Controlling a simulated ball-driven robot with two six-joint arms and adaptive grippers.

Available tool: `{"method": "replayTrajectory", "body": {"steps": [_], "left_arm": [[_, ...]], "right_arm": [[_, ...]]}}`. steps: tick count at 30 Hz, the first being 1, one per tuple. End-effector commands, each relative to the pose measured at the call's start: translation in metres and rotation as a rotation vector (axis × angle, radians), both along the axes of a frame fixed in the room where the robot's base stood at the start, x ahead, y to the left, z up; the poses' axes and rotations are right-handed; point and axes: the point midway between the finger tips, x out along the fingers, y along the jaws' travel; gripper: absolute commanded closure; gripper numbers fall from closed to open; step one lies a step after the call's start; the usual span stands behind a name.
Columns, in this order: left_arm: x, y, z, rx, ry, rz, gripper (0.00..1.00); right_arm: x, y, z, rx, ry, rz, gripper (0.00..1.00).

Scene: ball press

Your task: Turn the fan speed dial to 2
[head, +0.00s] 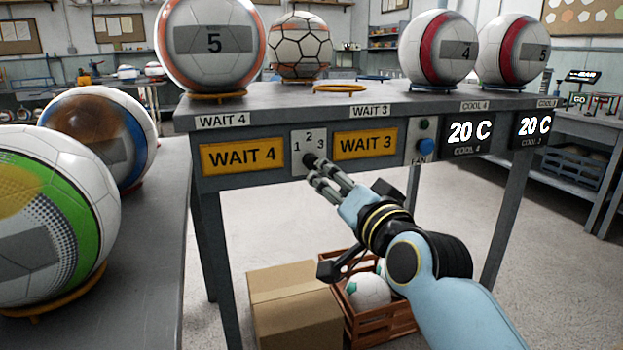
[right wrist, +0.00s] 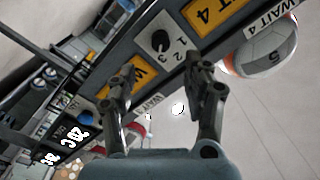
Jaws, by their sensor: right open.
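The fan speed dial (head: 309,159) is a black knob on a white plate (head: 297,138) marked 1, 2 and 3, on the table's front edge. In the right wrist view the dial (right wrist: 160,40) shows beyond the fingertips, roughly in line with the gap between them. I cannot tell which number it points to. My right gripper (head: 321,180) is open and empty, just in front of and below the dial in the head view. The right wrist view shows its fingers (right wrist: 160,75) apart, not around the knob. My left gripper is not in view.
Yellow WAIT 4 (head: 242,157) and WAIT 3 (head: 365,143) signs flank the plate. A blue button (head: 426,146) and 20 C displays (head: 468,133) are further right. Balls stand on the table (head: 290,101). A cardboard box (head: 295,305) and a ball crate (head: 385,325) sit below.

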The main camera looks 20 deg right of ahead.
Motion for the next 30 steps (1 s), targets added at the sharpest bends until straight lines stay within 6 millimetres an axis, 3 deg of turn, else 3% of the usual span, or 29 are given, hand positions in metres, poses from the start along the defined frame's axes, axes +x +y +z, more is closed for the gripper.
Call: {"method": "replayTrajectory", "body": {"steps": [10, 13, 25, 30], "left_arm": [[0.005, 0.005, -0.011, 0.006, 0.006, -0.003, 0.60], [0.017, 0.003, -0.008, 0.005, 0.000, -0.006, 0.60], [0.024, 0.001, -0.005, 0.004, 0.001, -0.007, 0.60], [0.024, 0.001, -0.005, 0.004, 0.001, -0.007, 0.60]], "right_arm": [[0.068, 0.004, -0.002, -0.003, 0.001, 0.000, 0.49], [0.080, 0.005, -0.002, -0.002, 0.001, 0.000, 0.49], [0.091, 0.005, 0.000, -0.003, 0.002, -0.001, 0.49], [0.091, 0.006, 0.000, -0.002, 0.002, -0.001, 0.68]]}}
